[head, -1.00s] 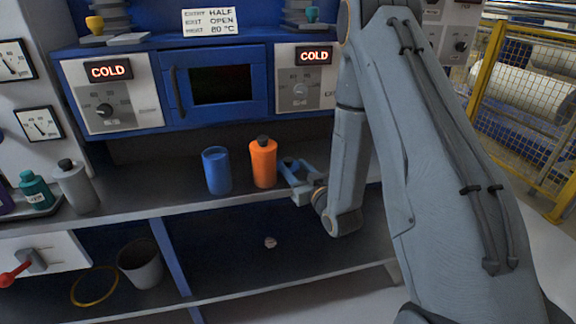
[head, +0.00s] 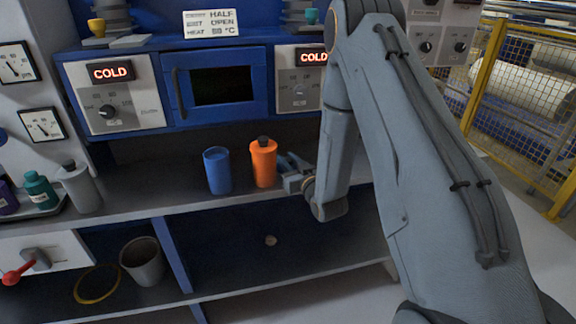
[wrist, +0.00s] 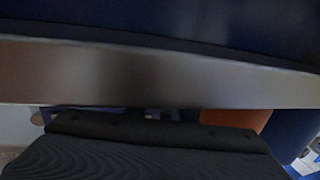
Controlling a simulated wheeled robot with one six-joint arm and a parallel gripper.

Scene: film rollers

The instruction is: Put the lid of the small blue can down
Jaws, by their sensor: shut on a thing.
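My gripper (head: 291,170) is low over the shelf top, just right of the orange bottle. It is shut on the lid of the small blue can, but the lid itself is hard to make out; the fingers and bottle partly hide it. The small blue can (head: 217,171) stands upright on the shelf, left of the orange bottle (head: 263,162) with its black cap. In the wrist view, a blurred grey-brown band crosses the picture, and I cannot tell what it is. Part of an orange thing (wrist: 236,120) shows below it.
A blue-framed machine (head: 215,85) with a dark window stands behind the shelf. A grey bottle (head: 79,186) and a teal bottle (head: 40,190) are at the left.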

